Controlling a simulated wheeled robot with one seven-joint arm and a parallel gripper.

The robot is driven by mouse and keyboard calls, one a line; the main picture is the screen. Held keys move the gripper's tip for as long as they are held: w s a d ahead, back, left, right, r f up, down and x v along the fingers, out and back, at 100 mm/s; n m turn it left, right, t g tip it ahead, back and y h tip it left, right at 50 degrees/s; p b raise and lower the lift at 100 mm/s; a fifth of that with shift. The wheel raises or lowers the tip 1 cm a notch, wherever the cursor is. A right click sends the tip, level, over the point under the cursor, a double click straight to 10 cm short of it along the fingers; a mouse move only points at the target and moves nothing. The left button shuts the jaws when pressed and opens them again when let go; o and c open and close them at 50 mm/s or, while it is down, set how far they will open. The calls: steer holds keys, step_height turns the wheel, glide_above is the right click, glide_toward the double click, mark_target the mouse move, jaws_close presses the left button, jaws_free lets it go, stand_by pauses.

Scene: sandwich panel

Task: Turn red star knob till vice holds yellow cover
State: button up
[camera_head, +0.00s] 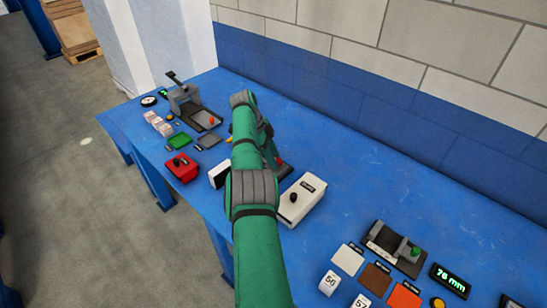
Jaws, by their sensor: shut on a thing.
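My green arm reaches up the middle of the camera_head view and bends down over the bench, covering what stands behind it. My gripper's fingers are hidden behind the arm. A small red part (281,162), possibly the red star knob, shows just right of the arm's far end. A dark grey block (286,172) beside it may be part of the vice; the rest of it is hidden. A bit of yellow (229,128) shows at the arm's left edge; I cannot tell whether it is the yellow cover.
On the blue bench (350,170), a white box (301,204) with a dark knob stands right of the arm, and a red box (182,173) left. A grey fixture (385,238) with a green knob is at right, a lever fixture (184,97) at far left. Bench along the wall is clear.

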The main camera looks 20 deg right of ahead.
steer(key=shift+d, duration=0.1)
steer(key=o, duration=1.1)
steer(key=shift+s, duration=0.1)
steer(key=shift+c, duration=0.2)
steer(key=shift+r, duration=0.45)
steer(key=v, duration=1)
steer(key=shift+f, duration=0.1)
